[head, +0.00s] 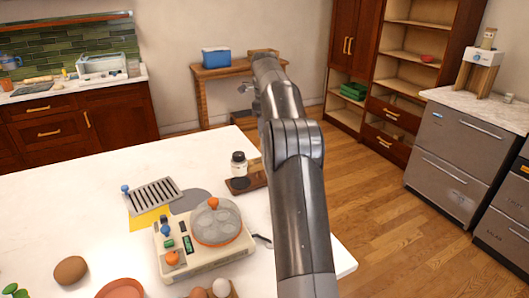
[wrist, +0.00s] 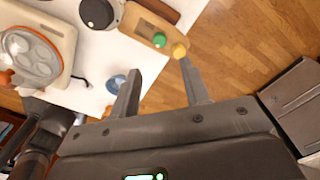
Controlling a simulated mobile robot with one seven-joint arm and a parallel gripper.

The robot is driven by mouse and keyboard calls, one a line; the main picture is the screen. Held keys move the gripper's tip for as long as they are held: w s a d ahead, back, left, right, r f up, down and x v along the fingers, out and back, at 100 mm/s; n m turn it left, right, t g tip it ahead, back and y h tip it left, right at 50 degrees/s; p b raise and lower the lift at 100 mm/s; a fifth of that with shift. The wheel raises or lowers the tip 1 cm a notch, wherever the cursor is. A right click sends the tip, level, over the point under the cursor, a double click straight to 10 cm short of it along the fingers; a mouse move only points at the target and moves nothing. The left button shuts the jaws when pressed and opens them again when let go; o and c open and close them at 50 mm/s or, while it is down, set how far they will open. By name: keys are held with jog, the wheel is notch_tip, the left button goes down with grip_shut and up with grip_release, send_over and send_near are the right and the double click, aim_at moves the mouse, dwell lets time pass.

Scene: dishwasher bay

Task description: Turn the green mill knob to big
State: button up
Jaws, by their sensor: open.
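A green knob (wrist: 160,40) sits on the end of a wooden base (wrist: 136,22) in the wrist view, with a yellow knob (wrist: 180,51) beside it. A dark round top (wrist: 99,13) is next to the base. In the head view, a dark-capped jar (head: 238,164) stands at the brown base (head: 259,180) near the counter's edge; the green knob cannot be made out there. My gripper (wrist: 160,75) is open and empty. Its fingertips appear just below the knobs in the wrist view, the right one close to the yellow knob; I cannot tell the height gap.
A cream appliance with a clear lid (head: 215,222) stands on the white counter (head: 60,205), left of the jar. A slotted rack (head: 155,196) lies behind it. A bluish round thing (wrist: 117,83) is beside my left finger. Wooden floor (head: 385,215) is clear to the right.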

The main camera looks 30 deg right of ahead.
notch_tip(320, 180, down, 10)
jog(key=shift+r, duration=0.1)
jog(key=shift+c, duration=0.4)
grip_shut()
